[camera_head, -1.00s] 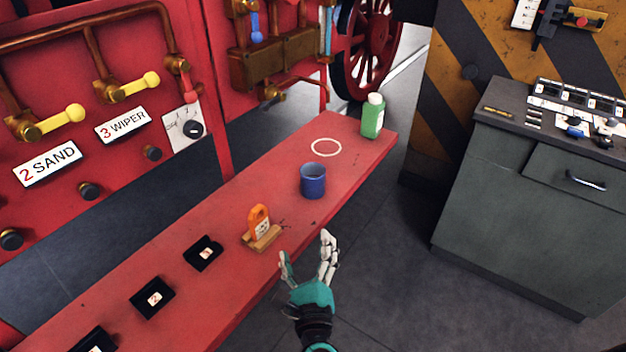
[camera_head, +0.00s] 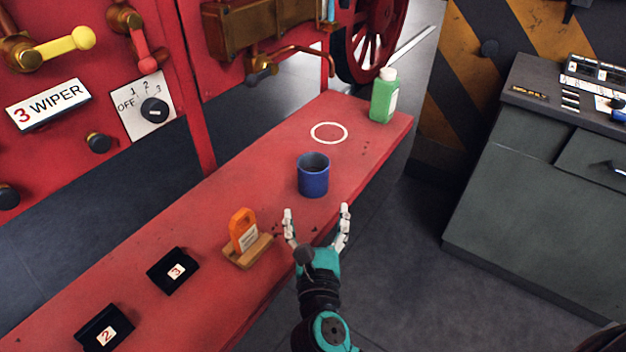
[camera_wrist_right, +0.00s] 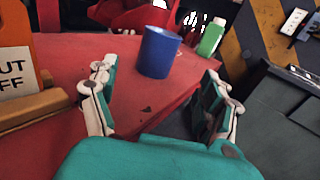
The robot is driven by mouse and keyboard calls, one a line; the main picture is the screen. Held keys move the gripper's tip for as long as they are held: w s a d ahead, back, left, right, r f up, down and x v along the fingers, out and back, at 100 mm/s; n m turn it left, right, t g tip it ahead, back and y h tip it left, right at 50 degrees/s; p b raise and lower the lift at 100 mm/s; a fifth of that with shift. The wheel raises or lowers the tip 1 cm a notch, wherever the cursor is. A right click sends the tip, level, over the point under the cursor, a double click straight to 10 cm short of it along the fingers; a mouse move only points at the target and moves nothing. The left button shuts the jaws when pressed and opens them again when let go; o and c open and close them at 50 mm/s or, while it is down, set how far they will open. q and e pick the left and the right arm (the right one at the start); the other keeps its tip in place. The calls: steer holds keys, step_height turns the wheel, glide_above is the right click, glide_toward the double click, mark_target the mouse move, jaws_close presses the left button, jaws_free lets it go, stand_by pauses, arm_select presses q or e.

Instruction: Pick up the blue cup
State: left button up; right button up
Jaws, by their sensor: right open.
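The blue cup (camera_head: 313,176) stands upright on the red bench (camera_head: 215,200), near its middle. In the right wrist view the cup (camera_wrist_right: 158,53) shows ahead, beyond and between the fingertips. My right gripper (camera_head: 316,212) is open and empty, just on the near side of the cup and apart from it. Its two fingers (camera_wrist_right: 165,85) are spread wide in the wrist view. My left gripper is not in view.
A green bottle (camera_head: 384,96) stands at the bench's far end, past a white ring (camera_head: 329,133). An orange tag on a wooden stand (camera_head: 246,240) is left of my right gripper. Black numbered holders (camera_head: 173,271) lie nearer. A grey cabinet (camera_head: 535,190) stands right, across open floor.

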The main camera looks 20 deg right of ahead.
steer(key=p, duration=0.2)
glide_toward(313, 160)
steer(key=x, duration=0.4)
steer(key=shift+w+d+f, duration=0.1)
steer(key=shift+f, duration=0.1)
steer(key=shift+x, duration=3.25)
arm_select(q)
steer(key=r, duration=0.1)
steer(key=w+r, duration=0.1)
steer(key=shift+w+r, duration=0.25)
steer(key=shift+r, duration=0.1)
arm_select(e)
steer(key=shift+r, duration=0.15)
steer(key=c, duration=1.2)
steer(key=shift+c, duration=1)
